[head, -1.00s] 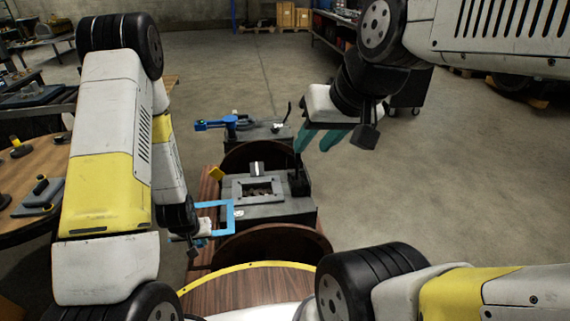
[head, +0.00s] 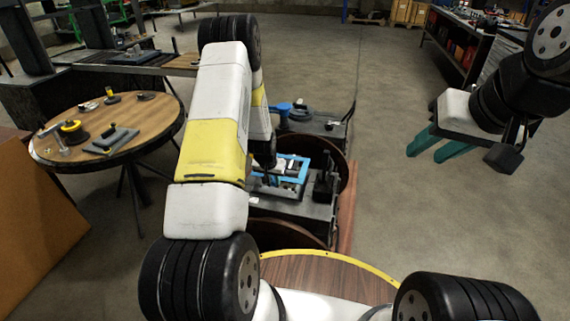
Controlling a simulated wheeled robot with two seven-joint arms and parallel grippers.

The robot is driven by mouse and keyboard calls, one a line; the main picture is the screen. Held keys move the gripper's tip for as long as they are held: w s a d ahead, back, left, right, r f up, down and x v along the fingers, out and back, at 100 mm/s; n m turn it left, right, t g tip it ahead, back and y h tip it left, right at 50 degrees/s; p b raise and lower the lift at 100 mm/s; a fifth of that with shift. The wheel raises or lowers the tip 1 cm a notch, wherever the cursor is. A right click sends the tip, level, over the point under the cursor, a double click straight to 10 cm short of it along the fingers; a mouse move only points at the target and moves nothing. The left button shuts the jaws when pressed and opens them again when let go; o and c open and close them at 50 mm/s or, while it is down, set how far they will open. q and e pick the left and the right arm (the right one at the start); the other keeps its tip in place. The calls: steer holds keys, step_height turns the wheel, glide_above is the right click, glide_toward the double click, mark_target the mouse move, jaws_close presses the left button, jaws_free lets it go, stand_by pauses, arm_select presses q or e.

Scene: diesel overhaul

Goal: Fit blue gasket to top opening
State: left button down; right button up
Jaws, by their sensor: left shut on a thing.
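The blue gasket (head: 301,161), a flat square frame, is over the top of the dark grey engine block (head: 312,210). My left gripper (head: 272,180) is shut on the gasket at its left side, partly hidden by my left arm. The top opening lies under the gasket and is mostly hidden. I cannot tell whether the gasket touches the block or hovers just above it. My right gripper (head: 435,146), with teal fingers apart, is empty and held out to the right, away from the block.
A second grey block with a blue part (head: 297,112) stands behind the engine block. A round wooden table (head: 60,152) with small parts is at the left. A dark shelf unit (head: 462,45) stands at the back right. The floor on the right is clear.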

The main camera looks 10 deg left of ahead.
arm_select(q)
steer(key=shift+f, duration=3.35)
steer(key=shift+s+f, duration=0.1)
steer(key=shift+f, duration=0.8)
steer(key=c, duration=1.2)
jaws_free()
steer(key=v, duration=0.7)
steer(key=shift+s+r, duration=0.15)
steer(key=shift+r, duration=0.25)
